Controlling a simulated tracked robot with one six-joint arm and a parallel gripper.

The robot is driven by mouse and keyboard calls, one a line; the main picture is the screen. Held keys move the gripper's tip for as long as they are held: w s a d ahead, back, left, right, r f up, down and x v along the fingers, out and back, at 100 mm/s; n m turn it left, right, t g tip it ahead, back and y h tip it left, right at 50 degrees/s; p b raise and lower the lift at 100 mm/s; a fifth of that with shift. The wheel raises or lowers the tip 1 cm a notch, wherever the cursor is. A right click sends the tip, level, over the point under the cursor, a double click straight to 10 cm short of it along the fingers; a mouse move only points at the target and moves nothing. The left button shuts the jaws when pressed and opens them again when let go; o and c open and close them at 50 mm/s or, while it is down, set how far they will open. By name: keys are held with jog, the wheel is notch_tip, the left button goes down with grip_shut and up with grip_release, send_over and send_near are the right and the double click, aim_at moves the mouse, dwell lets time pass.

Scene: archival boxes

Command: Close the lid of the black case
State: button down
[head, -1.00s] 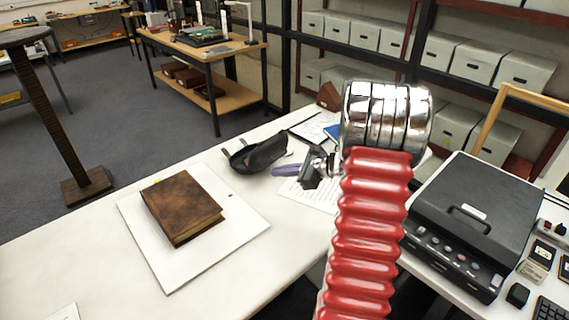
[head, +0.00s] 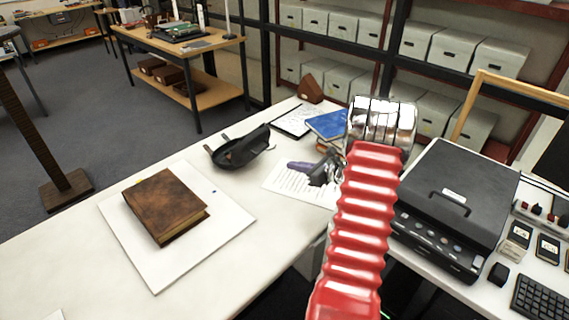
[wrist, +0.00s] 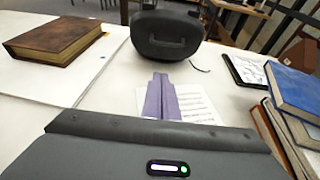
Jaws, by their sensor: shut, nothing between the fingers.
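The black case (head: 240,148) lies on the white table beyond the brown book. Its raised, rounded part leans up on the right, so the lid looks open. In the wrist view the case (wrist: 167,36) stands ahead at the top centre, with a handle on its near face; its inside is hidden there. My gripper (head: 294,164) has purple fingers, shut and empty. It hovers over a printed sheet, right of the case and apart from it. In the wrist view my gripper (wrist: 160,82) points at the case with a gap between.
A brown book (head: 165,203) lies on a white board (head: 222,232) at left. A blue book (head: 327,125) and a clipboard (head: 296,119) lie right of the case. The printed sheet (head: 285,184) lies below my gripper. A black machine (head: 455,195) stands at right.

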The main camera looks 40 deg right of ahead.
send_near(257, 148)
notch_tip(257, 148, down, 5)
jog(key=s, duration=0.2)
jog(key=shift+w+a+r, duration=0.2)
jog(key=shift+w+r, duration=0.15)
jog(key=shift+w, duration=0.35)
jog(key=shift+w+a+r, duration=0.25)
jog(key=shift+w+r, duration=0.1)
jog(key=shift+w, duration=0.3)
jog(key=shift+w+a+r, duration=0.2)
jog(key=shift+w+r, duration=0.2)
jog(key=shift+w, duration=0.3)
jog(key=shift+w+r, duration=0.2)
jog(key=shift+r, duration=0.1)
jog(key=shift+w+a+r+g, duration=0.1)
jog(key=shift+g, duration=0.2)
jog(key=shift+w+r, duration=0.15)
jog(key=shift+r, duration=0.15)
